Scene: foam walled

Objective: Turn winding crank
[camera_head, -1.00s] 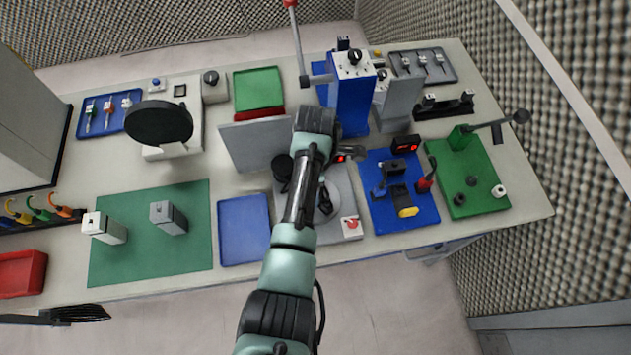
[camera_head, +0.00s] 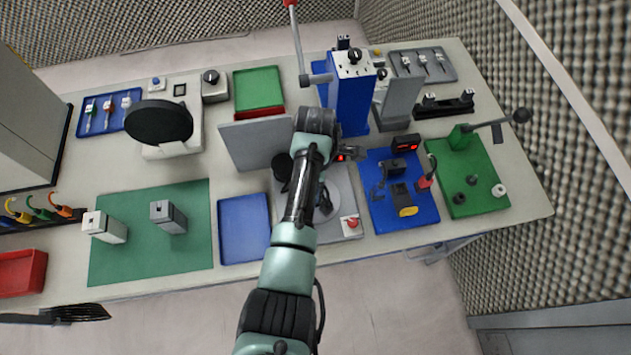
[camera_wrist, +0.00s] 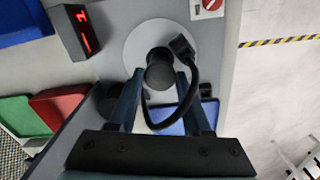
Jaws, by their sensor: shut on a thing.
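In the wrist view, the two blue-grey fingers of my gripper (camera_wrist: 159,78) close around a dark round knob (camera_wrist: 160,68), which looks like the handle of the winding crank. A pale round disc (camera_wrist: 139,42) on a grey machine lies under the knob. A black block (camera_wrist: 182,47) with a curved black strand sits beside it; how it joins the knob is unclear. In the head view, the grey machine (camera_head: 345,188) stands near the table's front edge, and my arm hides most of my gripper and the knob.
A black cylinder (camera_head: 281,166) and an upright grey panel (camera_head: 250,142) stand to the left.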

